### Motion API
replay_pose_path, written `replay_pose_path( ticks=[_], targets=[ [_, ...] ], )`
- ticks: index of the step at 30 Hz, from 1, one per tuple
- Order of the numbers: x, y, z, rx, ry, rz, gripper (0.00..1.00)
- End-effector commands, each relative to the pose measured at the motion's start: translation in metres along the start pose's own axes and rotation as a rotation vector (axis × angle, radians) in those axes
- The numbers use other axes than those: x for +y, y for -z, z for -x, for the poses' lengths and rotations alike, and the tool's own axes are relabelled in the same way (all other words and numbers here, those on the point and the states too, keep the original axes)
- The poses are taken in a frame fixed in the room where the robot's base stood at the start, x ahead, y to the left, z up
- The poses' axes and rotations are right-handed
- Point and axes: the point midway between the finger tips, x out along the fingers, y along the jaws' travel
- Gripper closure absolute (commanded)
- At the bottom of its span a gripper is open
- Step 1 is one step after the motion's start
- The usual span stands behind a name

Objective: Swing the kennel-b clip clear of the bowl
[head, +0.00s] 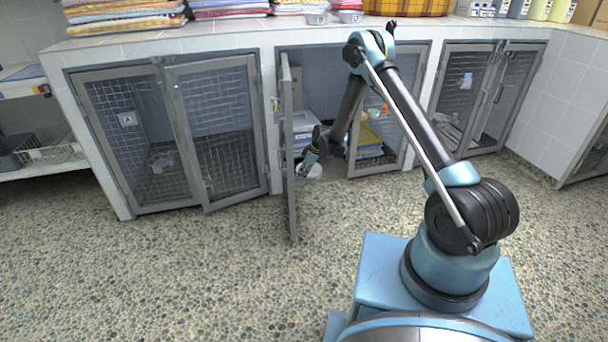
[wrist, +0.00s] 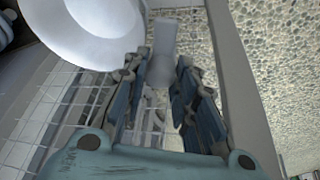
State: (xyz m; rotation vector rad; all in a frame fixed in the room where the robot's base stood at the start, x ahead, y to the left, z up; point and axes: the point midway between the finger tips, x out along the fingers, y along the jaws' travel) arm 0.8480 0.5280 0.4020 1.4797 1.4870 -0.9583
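Kennel B is the middle kennel, and its mesh door (head: 290,150) stands swung out toward me. My gripper (head: 306,163) is low in its opening, close to the door; it also shows in the wrist view (wrist: 163,62). Its two fingers are apart. A pale grey piece, which looks like the clip (wrist: 165,38), lies in line with the gap between the fingertips; I see no clear contact. The white bowl (wrist: 92,28) is beside it, up and left in the wrist view; in the head view the bowl (head: 313,171) is partly hidden by my gripper.
Folded yellow and blue towels (head: 369,142) sit inside the kennel on the right. Closed kennels stand left (head: 165,135) and right (head: 483,95). Towel stacks (head: 125,15) line the counter. The pebbled floor (head: 240,270) in front is clear.

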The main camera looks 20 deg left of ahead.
Motion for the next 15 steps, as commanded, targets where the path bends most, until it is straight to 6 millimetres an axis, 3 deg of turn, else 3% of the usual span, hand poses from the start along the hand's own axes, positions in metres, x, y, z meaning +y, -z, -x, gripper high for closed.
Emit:
replay_pose_path(
  ticks=[8, 15],
  targets=[
    [0.0009, 0.0002, 0.0001, 0.0, -0.007, -0.011, 0.98],
    [-0.0001, 0.0004, 0.0, -0.004, -0.063, -0.145, 0.98]
  ],
)
